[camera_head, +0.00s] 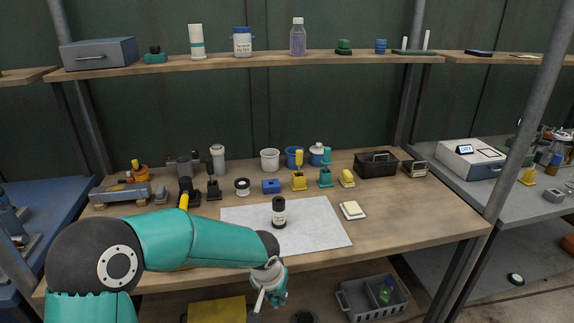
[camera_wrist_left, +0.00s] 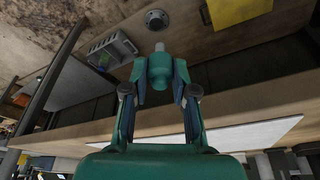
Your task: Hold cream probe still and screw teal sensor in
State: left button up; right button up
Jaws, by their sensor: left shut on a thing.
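My left gripper (camera_head: 270,288) hangs in front of the table's front edge, below the tabletop. In the left wrist view the left gripper (camera_wrist_left: 160,88) is shut on a teal sensor (camera_wrist_left: 160,68), a teal body with a grey tip pointing away from the palm. In the head view the sensor is small and partly hidden by the gripper. My right gripper is not in view.
A grey crate (camera_head: 355,300) sits below. The table's front right is clear.

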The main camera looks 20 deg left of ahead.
pick_arm(q)
jog(key=shift+w+d+r, duration=0.1)
jog(key=shift+w, duration=0.25)
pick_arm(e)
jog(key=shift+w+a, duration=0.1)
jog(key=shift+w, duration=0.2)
